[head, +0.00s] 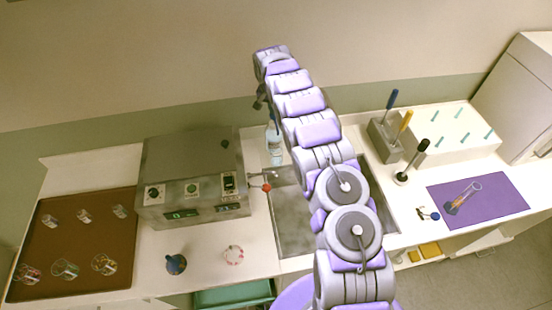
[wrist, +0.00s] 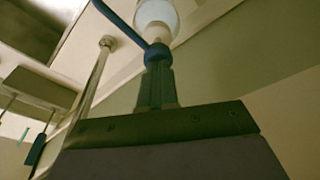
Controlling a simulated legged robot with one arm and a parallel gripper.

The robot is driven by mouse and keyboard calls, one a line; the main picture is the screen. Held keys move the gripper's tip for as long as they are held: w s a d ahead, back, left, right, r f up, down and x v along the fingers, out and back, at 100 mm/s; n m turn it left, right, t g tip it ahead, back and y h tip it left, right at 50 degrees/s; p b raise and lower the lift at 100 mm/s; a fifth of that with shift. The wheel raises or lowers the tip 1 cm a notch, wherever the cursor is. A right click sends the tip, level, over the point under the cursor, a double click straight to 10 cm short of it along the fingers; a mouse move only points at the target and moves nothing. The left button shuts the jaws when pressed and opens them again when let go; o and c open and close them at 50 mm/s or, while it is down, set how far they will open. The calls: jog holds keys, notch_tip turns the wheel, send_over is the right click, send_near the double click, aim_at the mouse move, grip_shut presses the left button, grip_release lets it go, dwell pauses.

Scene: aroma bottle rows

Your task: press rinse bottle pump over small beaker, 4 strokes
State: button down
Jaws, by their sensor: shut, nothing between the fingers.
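The rinse bottle (head: 275,152) stands upright at the back of the counter, beside the sink's back left corner. It is clear with a blue top. In the wrist view its pale body (wrist: 157,14) shows with a blue pump head (wrist: 157,54) and a blue spout reaching to the upper left. My gripper (wrist: 157,72) is shut and empty, its fingertips right at the pump head; whether they touch it I cannot tell. In the head view my gripper is mostly hidden. Small glass beakers, one of them here (head: 84,215), stand on the brown tray (head: 60,241) at left.
A metal control box (head: 192,172) stands left of the bottle. The sink (head: 290,225) lies in front of it, partly behind my arm. A tool holder (head: 384,140), white rack (head: 455,135) and purple mat (head: 500,195) are at right. Larger beakers (head: 65,268) line the tray's front.

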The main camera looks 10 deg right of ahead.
jog(key=shift+s+f, duration=0.1)
jog(key=shift+f, duration=0.75)
jog(key=shift+r, duration=1.35)
jog(key=shift+r, duration=0.1)
jog(key=shift+r+p, duration=0.65)
jog(key=shift+r, duration=2.3)
